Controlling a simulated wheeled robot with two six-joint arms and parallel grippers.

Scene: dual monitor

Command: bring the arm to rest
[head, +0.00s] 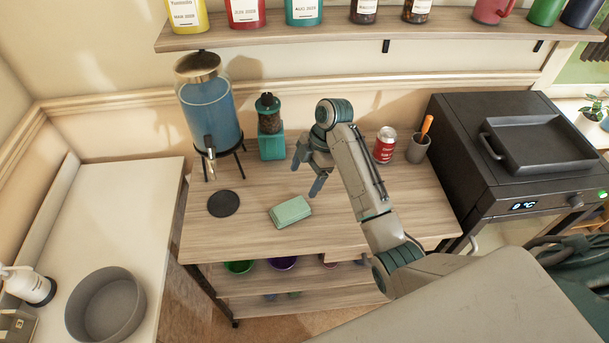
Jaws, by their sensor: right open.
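My right arm reaches over the wooden table (240,240) from the lower right. My right gripper (306,178) is open and empty, above the table behind and slightly right of a pale green box-shaped block (290,211). The gripper is apart from the block. My left gripper is not in view.
A blue drink dispenser (209,110), a teal grinder (270,135) and a dark round coaster (223,204) stand left on the table. A red can (385,146) and a grey cup (418,148) are beyond my arm. A black oven (515,150) stands right; a shelf (300,33) hangs above.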

